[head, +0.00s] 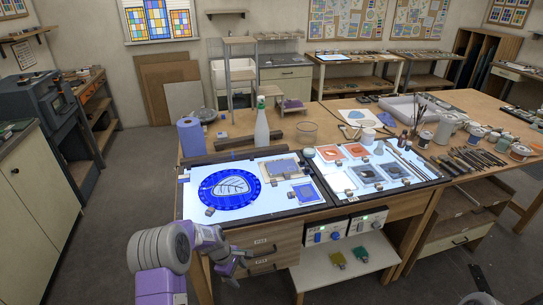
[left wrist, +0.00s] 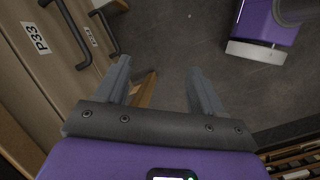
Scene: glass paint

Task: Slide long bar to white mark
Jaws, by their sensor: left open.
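A long dark bar (head: 236,155) lies along the back edge of the left light panel (head: 262,211), behind the blue round glass piece. A brown bar (head: 218,144) lies behind it on the wooden bench. I cannot tell for certain which is the task's long bar. I cannot make out a distinct white mark. My left gripper (head: 238,264) is low in front of the bench drawers, below the panel and apart from both bars. In the left wrist view the left gripper (left wrist: 157,76) is open, with nothing between its fingers. My right gripper does not show.
A blue paper roll (head: 191,136) and a white bottle (head: 262,124) stand behind the left panel. A blue round glass piece (head: 229,189) lies on it. A drawer handle (left wrist: 67,33) is close to the left gripper. Floor (left wrist: 165,30) is clear beyond the fingers.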

